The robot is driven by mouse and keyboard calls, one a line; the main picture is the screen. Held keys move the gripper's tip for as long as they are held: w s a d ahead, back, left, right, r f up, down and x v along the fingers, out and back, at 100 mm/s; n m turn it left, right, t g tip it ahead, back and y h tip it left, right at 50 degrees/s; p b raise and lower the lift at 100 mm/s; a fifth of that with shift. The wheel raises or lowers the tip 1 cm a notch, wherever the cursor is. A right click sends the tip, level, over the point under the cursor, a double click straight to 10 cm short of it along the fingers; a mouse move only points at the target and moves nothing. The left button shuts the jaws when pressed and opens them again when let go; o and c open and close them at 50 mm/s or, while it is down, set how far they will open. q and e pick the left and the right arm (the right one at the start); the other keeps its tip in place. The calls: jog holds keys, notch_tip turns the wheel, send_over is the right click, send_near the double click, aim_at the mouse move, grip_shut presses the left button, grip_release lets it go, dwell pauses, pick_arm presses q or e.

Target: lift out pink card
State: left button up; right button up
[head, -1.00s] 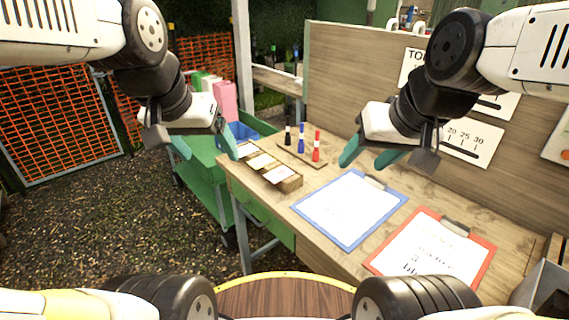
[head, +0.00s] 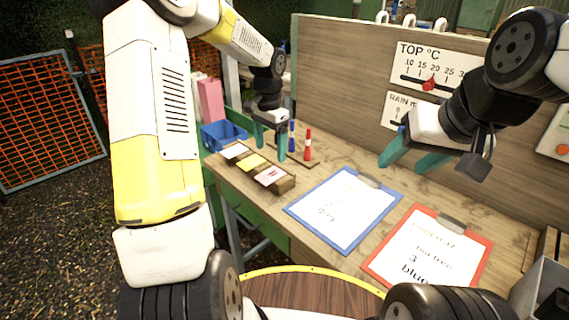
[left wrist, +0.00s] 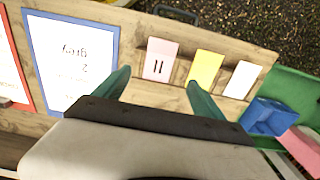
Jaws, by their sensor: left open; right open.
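The pink card (head: 270,176) with dark marks stands in the nearest slot of a small wooden card holder (head: 286,185) on the bench. It also shows in the left wrist view (left wrist: 161,59), beside the yellow card (left wrist: 207,68) and the white card (left wrist: 243,79). My left gripper (head: 270,149) is open, pointing down behind and above the card holder, with nothing between its fingers. My right gripper (head: 402,163) is open and empty above the bench at right.
Blue and red markers (head: 308,145) stand on a board close behind my left gripper. Blue (head: 333,214) and red (head: 424,252) clipboards lie right of the card holder. A blue bin (head: 222,134) sits on the green cart at left. A wooden panel (head: 345,75) rises behind.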

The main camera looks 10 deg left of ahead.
aim_at(270, 175)
pick_arm(q)
jog(key=f, duration=0.7)
jog(key=shift+s+f, duration=0.2)
jog(key=shift+f, duration=0.2)
jog(key=c, duration=1.4)
jog(key=shift+a+r, duration=0.1)
jog(key=shift+r, duration=0.55)
notch_tip(270, 175, up, 2)
jog(key=shift+r, duration=0.2)
jog(key=s+d+r, duration=0.1)
jog(key=s+d, duration=0.1)
jog(key=s, duration=0.5)
jog(key=s+d+r, duration=0.1)
jog(key=s+r, duration=0.1)
jog(key=s, duration=0.6)
jog(key=shift+s+d, duration=0.3)
jog(key=shift+d, duration=0.05)
